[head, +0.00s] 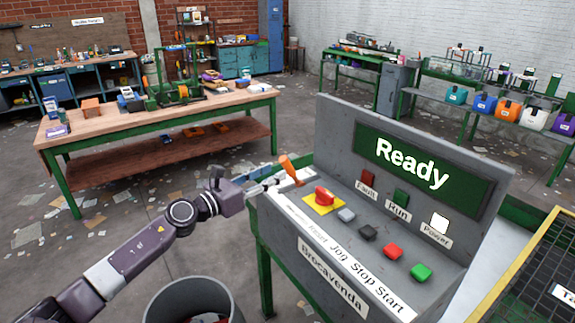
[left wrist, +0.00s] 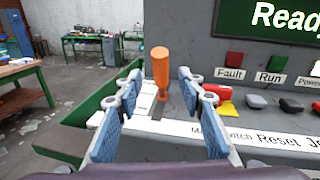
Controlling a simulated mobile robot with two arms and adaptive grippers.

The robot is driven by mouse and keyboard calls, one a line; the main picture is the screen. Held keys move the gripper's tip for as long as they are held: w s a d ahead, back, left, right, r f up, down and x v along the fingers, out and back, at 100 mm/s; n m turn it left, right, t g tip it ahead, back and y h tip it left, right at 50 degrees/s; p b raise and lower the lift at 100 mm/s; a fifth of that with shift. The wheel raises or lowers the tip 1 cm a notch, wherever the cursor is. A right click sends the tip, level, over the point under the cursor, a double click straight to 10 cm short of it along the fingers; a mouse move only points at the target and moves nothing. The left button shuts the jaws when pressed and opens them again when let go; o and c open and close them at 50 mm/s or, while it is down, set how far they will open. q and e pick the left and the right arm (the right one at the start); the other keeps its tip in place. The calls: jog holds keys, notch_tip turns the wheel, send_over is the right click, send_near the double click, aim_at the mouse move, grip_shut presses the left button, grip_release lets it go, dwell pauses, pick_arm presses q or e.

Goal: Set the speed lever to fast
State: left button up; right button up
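The speed lever is an orange handle (head: 289,169) at the left end of the grey control console (head: 335,305). It leans a little to the left in the head view. In the left wrist view the orange lever (left wrist: 161,76) stands between the fingertips, with gaps on both sides. My left gripper (head: 272,184) is open at the console's left end, its blue-padded fingers (left wrist: 160,88) spread around the lever. Whether it touches the lever cannot be told. No speed marking is readable beside the lever. My right gripper is not in view.
A red switch on a yellow plate (head: 323,198) and several push buttons sit right of the lever. The green screen (head: 420,163) reads "Ready", and the white Power lamp (head: 439,222) looks lit. A grey bin (head: 190,298) stands below my left arm.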

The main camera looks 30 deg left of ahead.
aim_at(288, 166)
pick_arm(q)
jog(key=p+x, duration=0.1)
jog(key=x, duration=0.4)
jog(key=shift+w+r+p, duration=0.1)
jog(key=shift+r+p, duration=0.05)
jog(key=shift+p, duration=0.2)
jog(key=shift+x, duration=0.85)
jog(key=shift+c, duration=0.4)
grip_shut()
